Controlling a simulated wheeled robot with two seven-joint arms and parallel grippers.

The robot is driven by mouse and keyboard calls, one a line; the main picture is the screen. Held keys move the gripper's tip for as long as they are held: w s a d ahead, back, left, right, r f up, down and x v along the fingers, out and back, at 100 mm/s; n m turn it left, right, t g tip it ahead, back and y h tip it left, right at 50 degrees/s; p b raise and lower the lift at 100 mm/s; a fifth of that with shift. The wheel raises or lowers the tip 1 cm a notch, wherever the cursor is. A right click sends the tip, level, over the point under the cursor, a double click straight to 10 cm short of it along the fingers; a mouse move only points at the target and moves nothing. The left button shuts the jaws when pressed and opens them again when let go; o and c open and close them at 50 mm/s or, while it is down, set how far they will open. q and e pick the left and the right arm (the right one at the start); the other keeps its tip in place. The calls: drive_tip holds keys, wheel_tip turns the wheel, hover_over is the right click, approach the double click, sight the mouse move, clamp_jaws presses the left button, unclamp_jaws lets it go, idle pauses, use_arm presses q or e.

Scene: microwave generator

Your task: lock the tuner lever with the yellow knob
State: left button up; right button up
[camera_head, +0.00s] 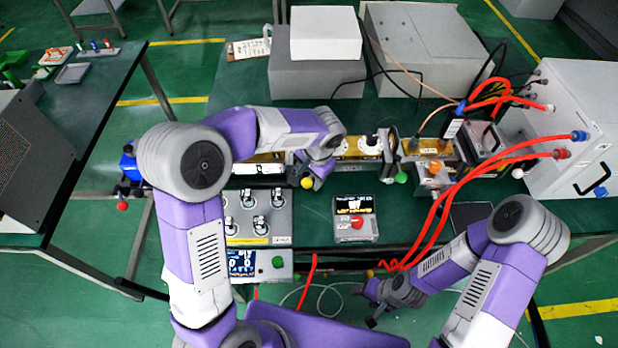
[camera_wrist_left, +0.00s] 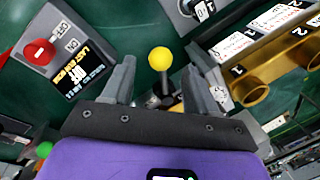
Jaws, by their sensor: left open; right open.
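The yellow knob (camera_head: 307,183) of the tuner lever shows beside my left gripper (camera_head: 318,172) in the head view. In the left wrist view the yellow knob (camera_wrist_left: 160,59) sits on a dark lever stem, between and just past the fingertips of my open left gripper (camera_wrist_left: 158,75). The fingers are on both sides of it and do not appear to touch it. The brass waveguide tuner (camera_wrist_left: 283,68) with numbered labels lies to the right in that view. My right gripper (camera_head: 378,300) is open and empty, low in front of the table edge.
A control box with a red knob (camera_head: 357,222) stands near the table's front. A panel with several silver knobs (camera_head: 258,217) is left of it. Red hoses (camera_head: 437,215) run from the white cabinet (camera_head: 565,130) across the right side. A green knob (camera_head: 401,178) is near the waveguide.

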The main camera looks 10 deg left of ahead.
sight(308, 180)
use_arm(q)
drive_tip(key=shift+x, duration=1.75)
drive_tip(key=shift+c, duration=0.3)
clamp_jaws()
